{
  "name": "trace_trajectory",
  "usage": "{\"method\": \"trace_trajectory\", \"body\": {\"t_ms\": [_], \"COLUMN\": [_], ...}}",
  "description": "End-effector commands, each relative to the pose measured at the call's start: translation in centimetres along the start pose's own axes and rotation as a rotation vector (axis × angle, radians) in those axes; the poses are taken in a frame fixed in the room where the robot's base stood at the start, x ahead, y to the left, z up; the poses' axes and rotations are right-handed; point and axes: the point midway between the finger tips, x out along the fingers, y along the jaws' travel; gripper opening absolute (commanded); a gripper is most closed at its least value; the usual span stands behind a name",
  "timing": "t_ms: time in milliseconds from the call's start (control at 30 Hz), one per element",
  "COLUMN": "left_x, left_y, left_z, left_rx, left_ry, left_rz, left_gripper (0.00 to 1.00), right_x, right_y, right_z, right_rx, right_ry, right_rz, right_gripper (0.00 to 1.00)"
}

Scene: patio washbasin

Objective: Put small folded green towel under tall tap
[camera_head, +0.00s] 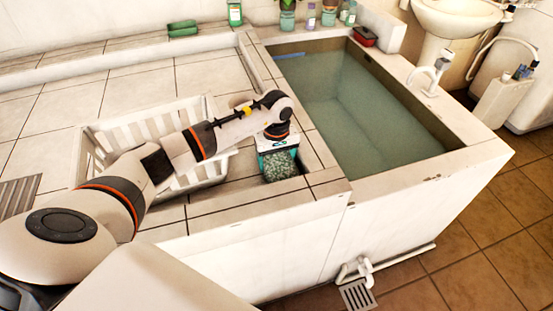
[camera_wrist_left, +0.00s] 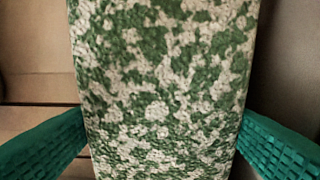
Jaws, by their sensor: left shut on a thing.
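The small folded green towel (camera_head: 281,166), mottled green and white, is held by my left gripper (camera_head: 278,153) over the narrow trough in the tiled counter, just left of the water-filled tub. In the left wrist view the towel (camera_wrist_left: 165,80) fills the middle, with a teal finger on each side of it. Its lower end shows below the gripper in the head view; I cannot tell whether it touches the trough. A white curved tap (camera_head: 431,76), which seems to be the tall tap, stands on the tub's right rim. My right gripper is not in view.
A white slatted basket (camera_head: 150,122) stands behind my left forearm. The tub (camera_head: 478,137) holds greenish water. Bottles (camera_head: 287,19) and a red-and-dark box (camera_head: 365,36) line the back. A green object (camera_head: 183,28) lies on the back ledge.

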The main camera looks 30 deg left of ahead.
Motion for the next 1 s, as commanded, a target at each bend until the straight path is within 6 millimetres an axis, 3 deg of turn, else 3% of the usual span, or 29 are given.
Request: {"method": "trace_trajectory", "body": {"t_ms": [167,200,233,633,1000], "left_x": [0.4,0.3,0.3,-0.5,-8.0], "left_y": [0.0,0.0,0.0,0.0,0.0], "left_z": [0.0,0.0,0.0,0.0,0.1], "left_rx": [0.000,0.000,0.000,0.001,0.001], "left_ry": [-0.001,-0.001,-0.001,-0.001,-0.005], "left_rz": [0.000,0.001,0.001,-0.001,-0.002], "left_gripper": [0.47,0.81,0.85,0.85,0.85], "right_x": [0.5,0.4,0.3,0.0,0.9], "right_y": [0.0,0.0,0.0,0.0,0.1], "right_z": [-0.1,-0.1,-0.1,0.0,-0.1], "right_rx": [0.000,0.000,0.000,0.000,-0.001], "right_ry": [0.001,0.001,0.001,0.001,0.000], "right_rz": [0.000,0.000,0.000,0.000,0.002], "right_gripper": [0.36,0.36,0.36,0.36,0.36]}}
